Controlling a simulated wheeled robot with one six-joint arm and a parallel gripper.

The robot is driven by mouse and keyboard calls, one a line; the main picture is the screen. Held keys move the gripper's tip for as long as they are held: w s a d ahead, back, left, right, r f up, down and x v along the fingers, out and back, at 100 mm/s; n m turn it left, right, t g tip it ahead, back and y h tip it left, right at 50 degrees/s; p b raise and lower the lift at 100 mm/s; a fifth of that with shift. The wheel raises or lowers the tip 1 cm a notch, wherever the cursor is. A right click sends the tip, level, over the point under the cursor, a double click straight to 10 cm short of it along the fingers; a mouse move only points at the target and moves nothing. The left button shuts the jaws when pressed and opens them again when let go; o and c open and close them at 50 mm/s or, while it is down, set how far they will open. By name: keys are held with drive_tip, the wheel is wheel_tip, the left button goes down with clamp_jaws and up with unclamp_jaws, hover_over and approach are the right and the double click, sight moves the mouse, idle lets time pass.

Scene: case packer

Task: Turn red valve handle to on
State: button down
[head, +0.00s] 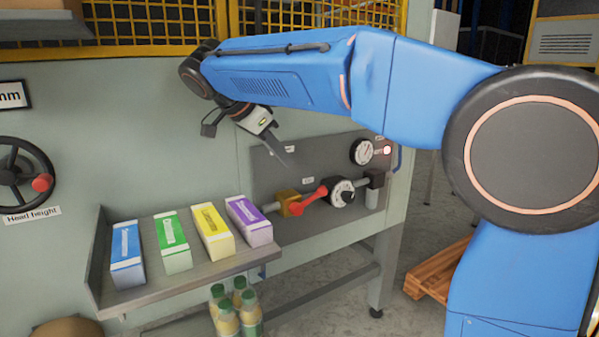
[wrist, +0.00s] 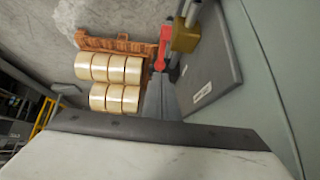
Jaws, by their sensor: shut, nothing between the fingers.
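The red valve handle (head: 309,201) is on the grey panel, at the brass valve block (head: 288,204). It points right and slightly up, roughly along the pipe line. In the wrist view the red handle (wrist: 165,38) shows beyond the fingertips, beside the brass block (wrist: 186,38). My gripper (head: 288,160) is above the handle in the head view, shut and empty, apart from the handle. In the wrist view its fingers (wrist: 160,100) are together. I cannot read the small labels on the panel.
A round black-and-white knob (head: 341,192) sits right of the handle, with a gauge (head: 362,152) and a lit lamp (head: 387,150) above. A shelf (head: 190,272) with several coloured cartons stands at the left. A pallet with rolls (wrist: 108,70) shows in the wrist view.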

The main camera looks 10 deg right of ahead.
approach(319, 190)
drive_tip(key=x, duration=0.5)
drive_tip(key=shift+a+f, duration=0.2)
drive_tip(key=shift+a, duration=0.15)
drive_tip(key=shift+w+d+f, duration=0.2)
drive_tip(key=shift+d+f, duration=0.2)
drive_tip(key=shift+d, duration=0.15)
drive_tip(key=shift+w+d+f+y, duration=0.1)
drive_tip(key=shift+d+f+y, duration=0.1)
drive_tip(key=shift+d+y, duration=0.35)
drive_tip(key=shift+w+d+f+g+y, duration=0.15)
drive_tip(key=shift+d+f+g+y, duration=0.25)
drive_tip(key=shift+y, duration=0.35)
drive_tip(key=shift+w+d+f, duration=0.15)
drive_tip(key=shift+d+f, duration=0.05)
drive_tip(key=shift+f, duration=0.4)
drive_tip(key=shift+r, duration=0.15)
